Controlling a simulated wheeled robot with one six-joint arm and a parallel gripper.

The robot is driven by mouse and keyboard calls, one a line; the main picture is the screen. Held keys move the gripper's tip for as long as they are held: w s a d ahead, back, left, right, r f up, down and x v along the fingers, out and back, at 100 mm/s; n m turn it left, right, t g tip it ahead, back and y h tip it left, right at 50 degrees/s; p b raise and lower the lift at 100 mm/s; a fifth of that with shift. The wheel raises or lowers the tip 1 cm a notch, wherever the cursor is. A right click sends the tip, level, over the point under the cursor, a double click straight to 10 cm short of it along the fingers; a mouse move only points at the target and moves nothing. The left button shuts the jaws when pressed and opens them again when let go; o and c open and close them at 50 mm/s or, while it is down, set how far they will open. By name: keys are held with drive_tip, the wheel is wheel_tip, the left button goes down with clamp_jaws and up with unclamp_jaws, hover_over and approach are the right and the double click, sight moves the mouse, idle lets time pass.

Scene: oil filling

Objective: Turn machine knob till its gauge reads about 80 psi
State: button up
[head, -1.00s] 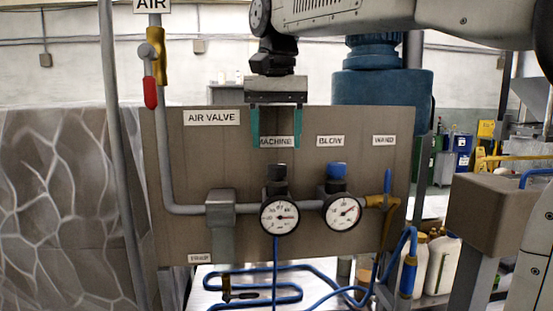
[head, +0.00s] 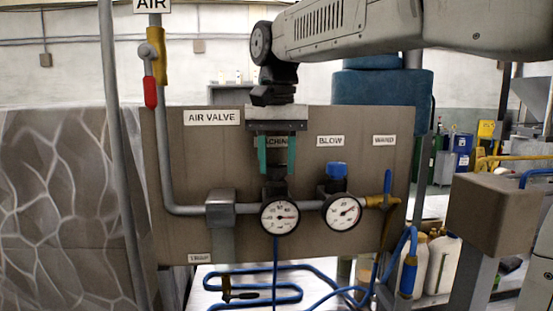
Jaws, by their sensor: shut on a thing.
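The black machine knob (head: 277,187) sits on top of its regulator under the MACHINE label, which is partly covered. My gripper (head: 277,168) comes down from above, with its teal fingers one on each side of the knob's top, shut on it. The machine gauge (head: 280,217) is a white round dial just below the knob. Its dark needle points roughly to the right, but the numbers are too small to read surely.
To the right stand the blue blow knob (head: 337,170) and its gauge (head: 343,213), close to my gripper. A grey pipe with a yellow valve and red handle (head: 150,92) is at the left. Blue hoses (head: 255,270) hang below the panel (head: 180,150).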

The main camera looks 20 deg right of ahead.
sight(278, 165)
drive_tip(key=shift+n, duration=3.4)
drive_tip(key=o, duration=1)
drive_tip(key=shift+r, duration=3.95)
